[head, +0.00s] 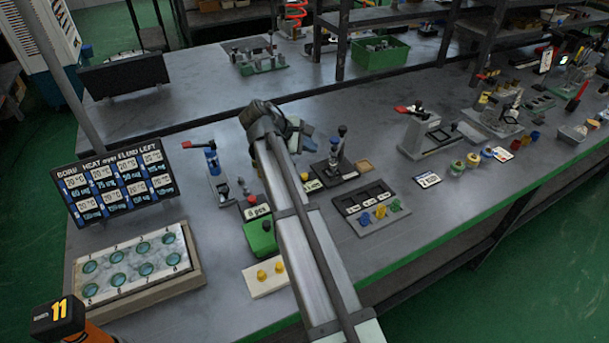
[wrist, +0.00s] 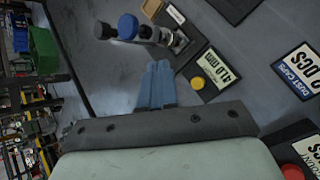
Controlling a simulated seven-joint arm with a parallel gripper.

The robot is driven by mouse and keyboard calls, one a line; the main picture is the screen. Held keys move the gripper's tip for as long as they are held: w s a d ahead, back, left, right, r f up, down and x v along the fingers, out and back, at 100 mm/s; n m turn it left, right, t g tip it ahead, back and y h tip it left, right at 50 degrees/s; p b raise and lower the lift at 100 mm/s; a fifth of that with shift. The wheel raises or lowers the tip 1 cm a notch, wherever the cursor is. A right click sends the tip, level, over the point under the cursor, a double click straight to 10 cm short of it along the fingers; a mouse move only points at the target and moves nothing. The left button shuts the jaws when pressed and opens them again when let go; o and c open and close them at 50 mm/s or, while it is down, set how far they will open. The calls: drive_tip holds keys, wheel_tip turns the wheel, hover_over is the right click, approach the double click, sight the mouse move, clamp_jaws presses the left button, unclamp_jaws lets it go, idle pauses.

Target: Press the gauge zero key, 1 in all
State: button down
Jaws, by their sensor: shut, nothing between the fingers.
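A gauge stand (head: 341,150) with a dark column and black base stands just right of my gripper in the head view. In the wrist view its blue-and-dark top (wrist: 128,27) shows beyond the fingers. A readout plate (wrist: 217,69), seemingly marked 4.10 mm, lies on the base to the right of the fingertips.
A counter with a red button (head: 251,198) and a green box (head: 260,237) are near my arm. A black tray (head: 370,207) with coloured caps lies to the right. A toggle clamp (head: 212,160) stands at left. Bare bench lies between the tray and the front edge.

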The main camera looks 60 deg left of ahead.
sight(302, 176)
drive_tip(key=shift+s+a+r+n, duration=0.3)
drive_tip(key=shift+s+a+r, duration=0.2)
drive_tip(key=shift+s+a, duration=0.25)
drive_tip(key=shift+d+f, duration=0.15)
drive_tip(key=shift+f, duration=4.3)
drive_tip(key=shift+f, duration=0.15)
drive_tip(key=shift+f, duration=0.3)
drive_tip(key=shift+f, duration=0.45)
drive_tip(key=shift+r, duration=0.9)
